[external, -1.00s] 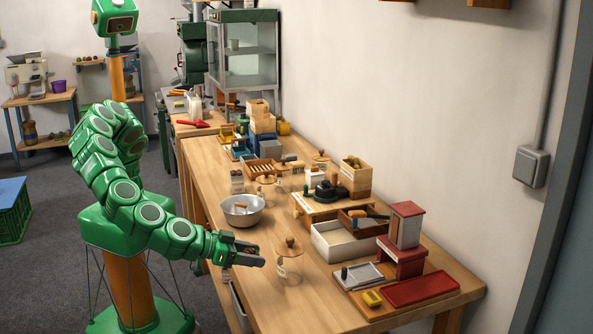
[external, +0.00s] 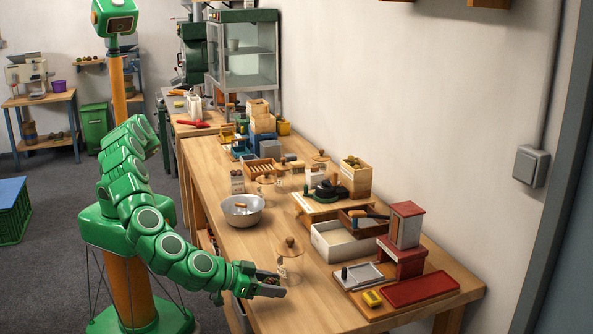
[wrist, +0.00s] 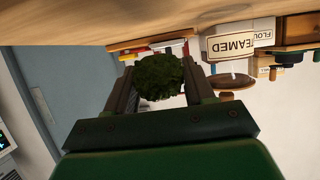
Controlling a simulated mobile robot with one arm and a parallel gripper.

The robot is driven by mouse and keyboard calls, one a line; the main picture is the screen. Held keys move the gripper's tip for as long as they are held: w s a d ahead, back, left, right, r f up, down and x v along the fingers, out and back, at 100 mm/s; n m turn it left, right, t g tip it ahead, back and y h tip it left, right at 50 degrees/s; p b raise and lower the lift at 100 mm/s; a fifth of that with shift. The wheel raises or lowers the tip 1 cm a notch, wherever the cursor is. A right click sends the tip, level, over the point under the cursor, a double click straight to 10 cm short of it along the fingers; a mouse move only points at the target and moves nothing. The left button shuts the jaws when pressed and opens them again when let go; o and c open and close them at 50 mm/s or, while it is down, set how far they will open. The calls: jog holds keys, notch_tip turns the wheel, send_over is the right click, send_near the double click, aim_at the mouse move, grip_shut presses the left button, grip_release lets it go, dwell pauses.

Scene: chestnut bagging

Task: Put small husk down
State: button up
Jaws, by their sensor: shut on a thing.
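The small husk (wrist: 157,77) is a round, dark green, rough ball. In the wrist view it sits between the two fingers of my gripper (wrist: 158,82), which is shut on it. In the external view my gripper (external: 280,285) is low over the front edge of the wooden table (external: 330,300), just in front of a glass jar with a wooden lid (external: 289,247). The husk is too small and too covered by the fingers to make out clearly there. I cannot tell whether the husk touches the tabletop.
A metal bowl (external: 242,219) stands behind and left of my gripper. Bare tabletop lies between the jar and the board.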

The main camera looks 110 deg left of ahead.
aim_at(276, 306)
jog(key=shift+w+f, duration=0.2)
jog(key=shift+f, duration=0.05)
jog(key=shift+w+d+f, duration=0.1)
jog(key=shift+w+f, duration=0.15)
jog(key=shift+f, duration=1.4)
jog(key=shift+f, duration=0.15)
jog(key=o, duration=1)
jog(key=shift+f, duration=0.1)
jog(key=v, duration=0.4)
jog(key=r+v, duration=0.1)
jog(key=v, duration=0.1)
jog(key=shift+w+d+r, duration=0.1)
jog(key=shift+w+d, duration=0.05)
jog(key=shift+w, duration=0.1)
jog(key=shift+v, duration=0.75)
